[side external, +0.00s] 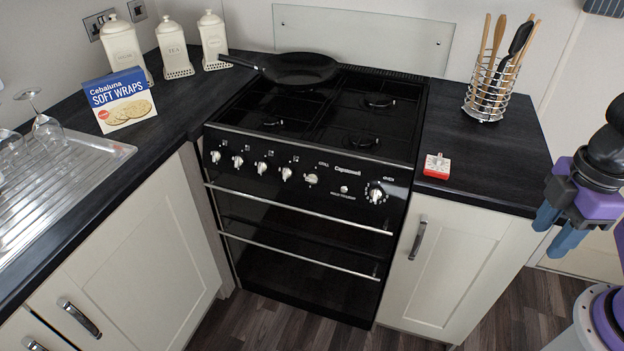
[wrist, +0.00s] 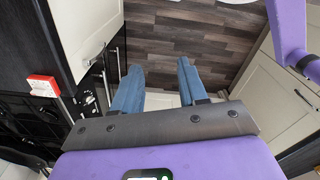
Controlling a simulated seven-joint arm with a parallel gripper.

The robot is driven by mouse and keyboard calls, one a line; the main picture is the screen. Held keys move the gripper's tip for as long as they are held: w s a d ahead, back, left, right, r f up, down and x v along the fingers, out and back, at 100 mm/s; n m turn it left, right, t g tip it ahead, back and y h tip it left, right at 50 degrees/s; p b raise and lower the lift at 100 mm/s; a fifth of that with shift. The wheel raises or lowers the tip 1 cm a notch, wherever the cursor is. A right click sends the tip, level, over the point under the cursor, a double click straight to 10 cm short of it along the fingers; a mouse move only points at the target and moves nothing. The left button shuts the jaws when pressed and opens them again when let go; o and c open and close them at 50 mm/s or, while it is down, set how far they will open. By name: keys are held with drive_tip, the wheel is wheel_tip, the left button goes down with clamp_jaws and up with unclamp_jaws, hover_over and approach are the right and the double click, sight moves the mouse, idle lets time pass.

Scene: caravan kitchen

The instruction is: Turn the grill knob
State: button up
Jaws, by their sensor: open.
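The black cooker (side external: 300,240) stands between two worktops. A row of silver knobs runs along its front panel. The grill knob (side external: 311,179) is just below the "GRILL" lettering, right of several burner knobs and left of the larger oven knob (side external: 376,193). My gripper (side external: 553,230) is at the far right, beyond the right worktop and well away from the knobs. Its blue fingers are apart and empty. In the wrist view the gripper (wrist: 160,68) points toward the floor. Some cooker knobs show small at the left there; I cannot tell whether the grill knob is among them.
A red and white timer (side external: 437,166) sits on the right worktop near its front edge, with a wire utensil holder (side external: 490,90) behind it. A black pan (side external: 300,68) rests on the hob. A chrome oven rail (side external: 300,208) runs below the knobs. The floor before the cooker is clear.

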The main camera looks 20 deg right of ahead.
drive_tip(key=o, duration=0.3)
drive_tip(key=w+a+f+n+t+h, duration=0.2)
drive_tip(key=w+a+n+h, duration=0.1)
drive_tip(key=w+a, duration=0.65)
drive_tip(key=w+a+f+n+t+h, duration=0.15)
drive_tip(key=w+a+n, duration=0.4)
drive_tip(key=w, duration=0.75)
drive_tip(key=w+a+f+n+t+h, duration=0.25)
drive_tip(key=w+a+f, duration=0.25)
drive_tip(key=w+a, duration=0.4)
drive_tip(key=n+t+h, duration=0.3)
approach(311, 180)
drive_tip(key=x, duration=0.9)
drive_tip(key=shift+w+d, duration=0.15)
drive_tip(key=shift+d, duration=0.05)
drive_tip(key=c, duration=1)
